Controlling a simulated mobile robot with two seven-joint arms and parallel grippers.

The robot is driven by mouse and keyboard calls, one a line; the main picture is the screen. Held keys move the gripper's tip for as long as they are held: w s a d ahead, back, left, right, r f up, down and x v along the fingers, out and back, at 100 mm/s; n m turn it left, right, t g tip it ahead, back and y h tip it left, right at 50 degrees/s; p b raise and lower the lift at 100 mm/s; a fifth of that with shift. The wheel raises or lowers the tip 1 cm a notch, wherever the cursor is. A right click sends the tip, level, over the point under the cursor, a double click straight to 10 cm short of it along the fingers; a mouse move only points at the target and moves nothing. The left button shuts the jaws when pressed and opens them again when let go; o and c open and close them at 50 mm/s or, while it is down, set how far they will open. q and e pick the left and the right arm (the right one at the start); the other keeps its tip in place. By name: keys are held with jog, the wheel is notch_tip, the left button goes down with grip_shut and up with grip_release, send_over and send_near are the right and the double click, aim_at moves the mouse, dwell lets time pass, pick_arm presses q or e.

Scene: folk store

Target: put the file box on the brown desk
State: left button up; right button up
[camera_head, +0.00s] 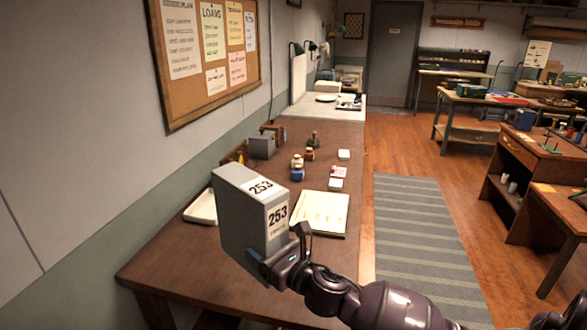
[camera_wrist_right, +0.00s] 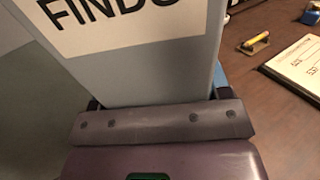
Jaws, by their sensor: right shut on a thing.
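The file box (camera_head: 240,216) is a tall grey box with white labels reading 253. My right gripper (camera_head: 279,262) is shut on its lower part and holds it upright over the near part of the brown desk (camera_head: 185,255). In the right wrist view the box (camera_wrist_right: 150,75) fills the middle, with a white label, above the gripper (camera_wrist_right: 160,118). The box's underside is hidden, so I cannot tell whether it touches the desk. My left gripper is not in view.
Ink bottles (camera_head: 297,172), small white boxes (camera_head: 335,185) and a grey block (camera_head: 262,146) stand farther back. The desk's near left corner is clear.

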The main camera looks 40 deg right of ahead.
jog(key=w+d+r+n+y+b, duration=0.1)
jog(key=w+d+r, duration=0.2)
jog(key=d+r, duration=0.15)
jog(key=w+d+r+y, duration=0.1)
jog(key=w+d+r, duration=0.2)
jog(key=d, duration=0.3)
jog(key=shift+g, duration=0.4)
jog(key=f+b, duration=0.1)
jog(key=f, duration=0.9)
jog(key=f+b, duration=0.2)
jog(key=f, duration=0.8)
jog(key=shift+s+d+f, duration=0.15)
jog(key=shift+s, duration=0.05)
jog(key=shift+f, duration=0.1)
jog(key=o, duration=1.6)
jog(key=shift+s+f, duration=0.1)
jog(key=shift+o, duration=0.2)
jog(key=shift+s, duration=0.1)
jog(key=v, duration=1.2)
jog(key=shift+b, duration=0.4)
